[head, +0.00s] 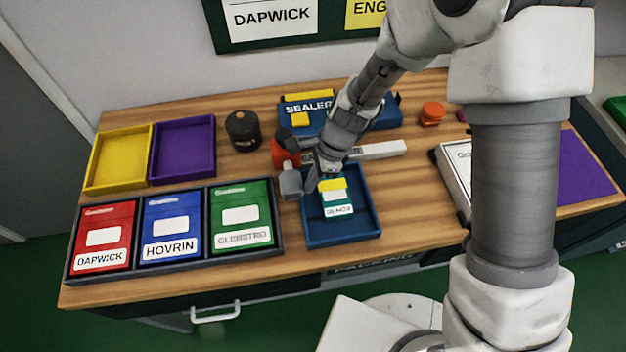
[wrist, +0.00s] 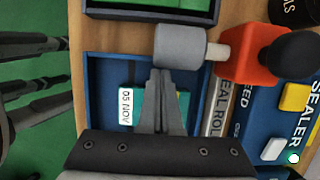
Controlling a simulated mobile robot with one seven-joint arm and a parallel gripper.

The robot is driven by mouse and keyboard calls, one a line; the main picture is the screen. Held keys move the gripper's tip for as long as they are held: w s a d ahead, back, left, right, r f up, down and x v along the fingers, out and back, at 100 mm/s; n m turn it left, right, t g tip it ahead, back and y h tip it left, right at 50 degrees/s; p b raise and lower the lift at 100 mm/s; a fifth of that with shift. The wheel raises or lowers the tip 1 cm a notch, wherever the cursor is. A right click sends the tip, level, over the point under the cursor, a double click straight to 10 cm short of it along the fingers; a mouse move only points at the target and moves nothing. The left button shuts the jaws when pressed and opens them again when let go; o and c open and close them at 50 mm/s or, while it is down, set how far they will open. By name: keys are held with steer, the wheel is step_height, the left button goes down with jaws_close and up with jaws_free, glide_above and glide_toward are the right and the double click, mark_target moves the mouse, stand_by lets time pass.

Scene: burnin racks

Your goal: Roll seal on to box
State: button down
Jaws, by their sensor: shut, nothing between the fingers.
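The box (head: 338,207) is small and teal, with a yellow top piece and a white label. A seal roller with a grey cylinder (head: 291,184), a red body (wrist: 248,55) and a black knob (wrist: 292,54) stands at the tray's left side, apart from my fingers. Its grey cylinder overlaps the tray's edge in the wrist view.
A blue sealer (head: 382,116) stands at the back, with a pale strip (head: 380,150) in front. A dark rack holds red (head: 104,258), blue (head: 171,250) and green (head: 240,240) boxes at left. Yellow (head: 120,186) and purple (head: 184,177) trays and a dark jar (head: 242,132) lie behind.

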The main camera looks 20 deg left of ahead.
mark_target(330, 192)
steer(key=w+d, duration=0.1)
steer(key=d+r, duration=0.1)
steer(key=w+d+r, duration=0.1)
steer(key=shift+w+d+p, duration=0.3)
steer(key=shift+d+p, duration=0.05)
steer(key=shift+p, duration=0.05)
steer(key=d+r+n+t, duration=0.25)
steer(key=d+r, duration=0.45)
steer(key=r, duration=0.4)
steer(key=d+r+n+t, duration=0.1)
steer(key=d+r+n, duration=0.2)
steer(key=d+r, duration=0.65)
steer(key=s+d+r+n+t+h, duration=0.3)
steer(key=s+d+r+n+t, duration=0.1)
steer(key=s+d+r, duration=0.5)
steer(key=d+n, duration=0.1)
steer(key=d, duration=0.1)
steer(key=shift+d+n, duration=0.35)
steer(key=shift+d, duration=0.05)
steer(key=shift+a+r, duration=0.1)
steer(key=shift+a, duration=0.1)
